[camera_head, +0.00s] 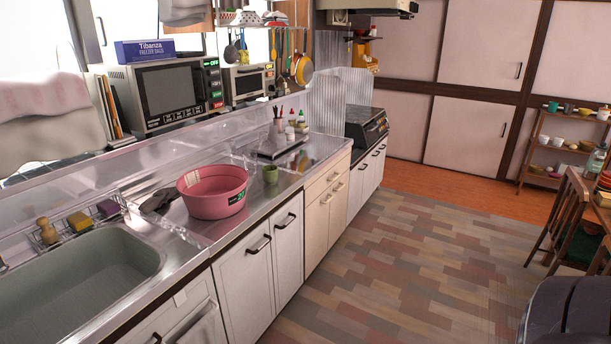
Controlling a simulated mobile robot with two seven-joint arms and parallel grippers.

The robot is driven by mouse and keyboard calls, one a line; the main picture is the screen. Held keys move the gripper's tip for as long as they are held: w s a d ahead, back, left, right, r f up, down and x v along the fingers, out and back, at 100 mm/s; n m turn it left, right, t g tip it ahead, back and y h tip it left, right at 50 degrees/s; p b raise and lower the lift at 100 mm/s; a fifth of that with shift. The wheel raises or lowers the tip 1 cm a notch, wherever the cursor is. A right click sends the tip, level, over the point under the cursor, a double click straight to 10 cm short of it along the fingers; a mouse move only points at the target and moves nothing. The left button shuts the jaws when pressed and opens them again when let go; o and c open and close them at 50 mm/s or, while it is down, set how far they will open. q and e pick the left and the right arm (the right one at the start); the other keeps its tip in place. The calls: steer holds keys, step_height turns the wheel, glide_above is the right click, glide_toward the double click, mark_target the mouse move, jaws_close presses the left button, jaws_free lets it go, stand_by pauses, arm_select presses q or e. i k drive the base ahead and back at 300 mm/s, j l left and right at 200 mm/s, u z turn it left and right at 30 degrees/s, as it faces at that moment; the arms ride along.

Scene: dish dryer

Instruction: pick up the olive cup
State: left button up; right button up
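A small olive cup (270,174) stands upright on the steel counter, just right of a pink basin and close to the counter's front edge. It looks clear of the basin by a narrow gap. Neither of my grippers shows in the head view, so I cannot see whether they are open or shut.
The pink basin (213,192) stands left of the cup. A sink (75,285) is at the lower left, with a rack of sponges (80,222) behind it. Small bottles and a pen holder (279,125) stand farther back. The patchwork floor (400,270) is clear.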

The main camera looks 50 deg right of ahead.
mark_target(269, 172)
steer(key=z, duration=1.2)
steer(key=i+l+z, duration=0.45)
steer(key=i+z, duration=0.15)
steer(key=i, duration=0.2)
steer(key=i+l+z, duration=0.1)
steer(key=i+z, duration=0.35)
steer(key=i, duration=0.75)
steer(key=i+l+u, duration=0.1)
steer(key=i+u, duration=0.25)
steer(key=i, duration=0.2)
steer(key=i+l+u, duration=0.35)
steer(key=i, duration=0.2)
steer(key=i+l+u, duration=0.15)
steer(key=u, duration=0.3)
steer(key=i+l+u, duration=0.55)
steer(key=u, duration=0.3)
steer(key=i+l+u, duration=0.15)
steer(key=l+u, duration=0.3)
